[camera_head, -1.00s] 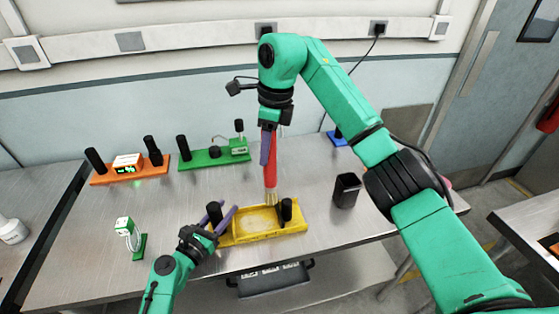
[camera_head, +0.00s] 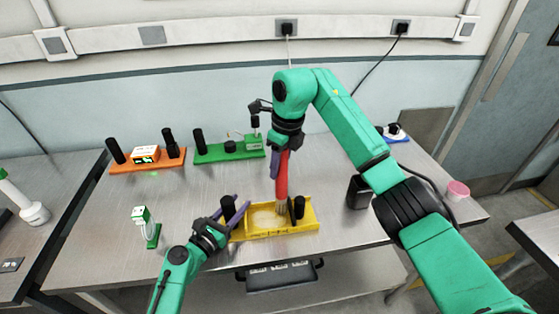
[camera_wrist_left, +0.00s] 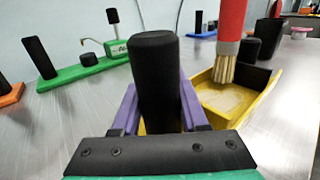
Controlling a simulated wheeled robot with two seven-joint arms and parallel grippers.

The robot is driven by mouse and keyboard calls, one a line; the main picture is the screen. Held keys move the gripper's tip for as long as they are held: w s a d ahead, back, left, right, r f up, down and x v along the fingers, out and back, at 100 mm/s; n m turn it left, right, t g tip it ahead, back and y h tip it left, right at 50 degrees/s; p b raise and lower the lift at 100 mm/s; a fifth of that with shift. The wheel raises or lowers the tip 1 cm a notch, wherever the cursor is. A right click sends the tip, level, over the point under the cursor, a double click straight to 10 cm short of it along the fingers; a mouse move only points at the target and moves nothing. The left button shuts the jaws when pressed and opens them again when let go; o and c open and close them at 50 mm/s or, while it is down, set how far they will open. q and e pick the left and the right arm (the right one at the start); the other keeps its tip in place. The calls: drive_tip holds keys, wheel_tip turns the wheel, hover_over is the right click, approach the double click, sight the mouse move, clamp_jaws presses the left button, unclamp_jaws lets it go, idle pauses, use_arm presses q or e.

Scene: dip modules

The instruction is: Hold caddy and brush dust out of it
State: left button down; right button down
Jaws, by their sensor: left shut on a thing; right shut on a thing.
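The yellow caddy (camera_head: 285,229) stands near the table's front edge with a pale dusty patch (camera_head: 264,219) on its floor. It also shows in the left wrist view (camera_wrist_left: 262,108). My left gripper (camera_head: 232,207) is shut on the caddy's left black post (camera_wrist_left: 157,85), its purple fingers on either side of the post. My right gripper (camera_head: 280,160) is shut on a red-handled brush (camera_head: 282,175) that points down. The bristles (camera_wrist_left: 224,68) are in or just above the caddy, toward its right part near the right black post (camera_head: 299,206); whether they touch the floor I cannot tell.
An orange module (camera_head: 147,160) and a green module (camera_head: 229,151) stand at the back left. A small green stand (camera_head: 152,236) is at front left. A black cup (camera_head: 358,192) is right of the caddy, and a pink tub (camera_head: 457,191) at far right.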

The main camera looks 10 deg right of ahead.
drive_tip(key=shift+f, duration=0.75)
idle(1.0)
drive_tip(key=s+a, duration=0.1)
drive_tip(key=a, duration=0.7)
drive_tip(key=shift+a, duration=0.2)
idle(4.0)
